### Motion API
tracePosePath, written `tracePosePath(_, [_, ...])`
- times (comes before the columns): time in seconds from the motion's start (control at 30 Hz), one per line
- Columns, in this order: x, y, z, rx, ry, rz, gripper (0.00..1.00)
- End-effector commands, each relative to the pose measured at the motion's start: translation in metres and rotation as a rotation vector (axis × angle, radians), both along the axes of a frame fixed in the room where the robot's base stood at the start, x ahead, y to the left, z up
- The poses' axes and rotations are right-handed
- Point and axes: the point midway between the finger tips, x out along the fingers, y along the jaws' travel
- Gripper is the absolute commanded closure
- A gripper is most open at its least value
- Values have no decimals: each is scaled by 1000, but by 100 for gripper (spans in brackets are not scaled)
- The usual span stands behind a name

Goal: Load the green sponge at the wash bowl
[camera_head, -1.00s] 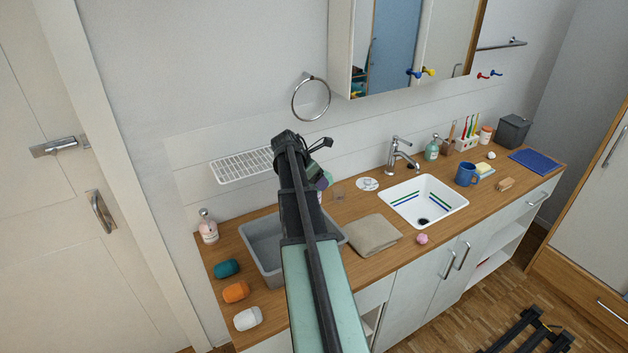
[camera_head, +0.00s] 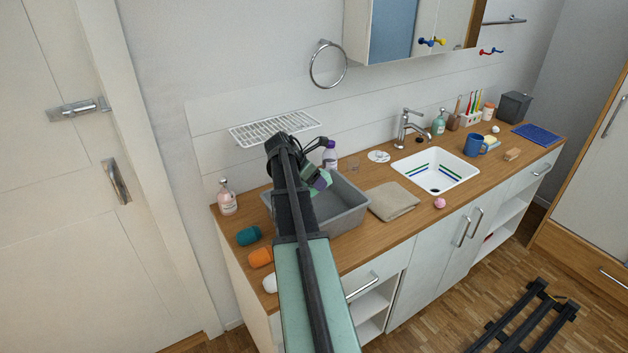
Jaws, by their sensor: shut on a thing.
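The wash bowl is most likely the grey rectangular basin (camera_head: 345,219) on the left part of the wooden counter. My gripper (camera_head: 322,183) is over this basin, pointing down and partly hidden by my own arm. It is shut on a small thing. I see no green sponge lying clear on the counter, and my arm hides part of the basin's inside.
A pink soap bottle (camera_head: 227,198) and teal (camera_head: 248,236) and orange (camera_head: 260,258) rolls are left. A folded beige cloth (camera_head: 393,201) and sink (camera_head: 436,171) are right.

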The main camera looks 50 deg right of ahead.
Motion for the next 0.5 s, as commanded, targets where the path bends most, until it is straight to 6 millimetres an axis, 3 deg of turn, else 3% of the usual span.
tracePosePath(0.03, [0,0,-14,0,0,0,62])
tracePosePath(0.5, [0,0,-75,0,0,0,62])
